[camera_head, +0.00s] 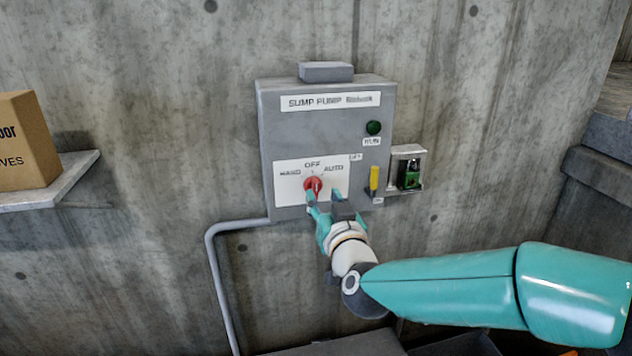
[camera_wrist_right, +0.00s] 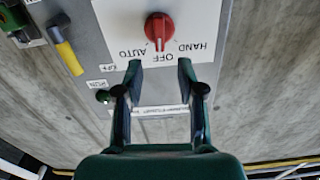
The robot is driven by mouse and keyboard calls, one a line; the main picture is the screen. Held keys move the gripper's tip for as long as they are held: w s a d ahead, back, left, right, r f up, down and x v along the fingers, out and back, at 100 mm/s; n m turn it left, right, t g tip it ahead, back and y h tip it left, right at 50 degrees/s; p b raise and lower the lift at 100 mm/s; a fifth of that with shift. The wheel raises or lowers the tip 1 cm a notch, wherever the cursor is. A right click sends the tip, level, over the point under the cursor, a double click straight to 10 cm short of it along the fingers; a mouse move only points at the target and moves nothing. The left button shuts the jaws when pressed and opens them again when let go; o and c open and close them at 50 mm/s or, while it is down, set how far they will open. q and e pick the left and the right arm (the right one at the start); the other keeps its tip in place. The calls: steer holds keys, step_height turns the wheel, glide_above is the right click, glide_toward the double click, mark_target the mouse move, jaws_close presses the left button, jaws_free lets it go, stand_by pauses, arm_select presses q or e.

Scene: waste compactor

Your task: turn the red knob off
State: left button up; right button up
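The red knob (camera_head: 312,186) sits on a white plate marked HAND, OFF and AUTO, low on the grey sump pump box (camera_head: 270,130). In the upside-down right wrist view the red knob (camera_wrist_right: 159,27) is at the top centre, its ridge in line with the OFF label. My right gripper (camera_head: 325,194) is in front of the plate, its fingers apart. In the wrist view the right gripper (camera_wrist_right: 160,70) is open and empty, its fingertips short of the knob with a gap between them and it. My left gripper is not in view.
A green lamp (camera_head: 373,128), a yellow-handled lever (camera_head: 374,180) and a small green device (camera_head: 410,174) are right of the knob. A grey conduit (camera_head: 217,280) runs down the concrete wall. A cardboard box (camera_head: 28,145) stands on a shelf (camera_head: 70,180) at the left.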

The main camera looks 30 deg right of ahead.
mark_target(317, 183)
steer(key=p+x, duration=0.1)
steer(key=x, duration=0.5)
steer(key=shift+w, duration=0.15)
steer(key=shift+r, duration=0.1)
jaws_close()
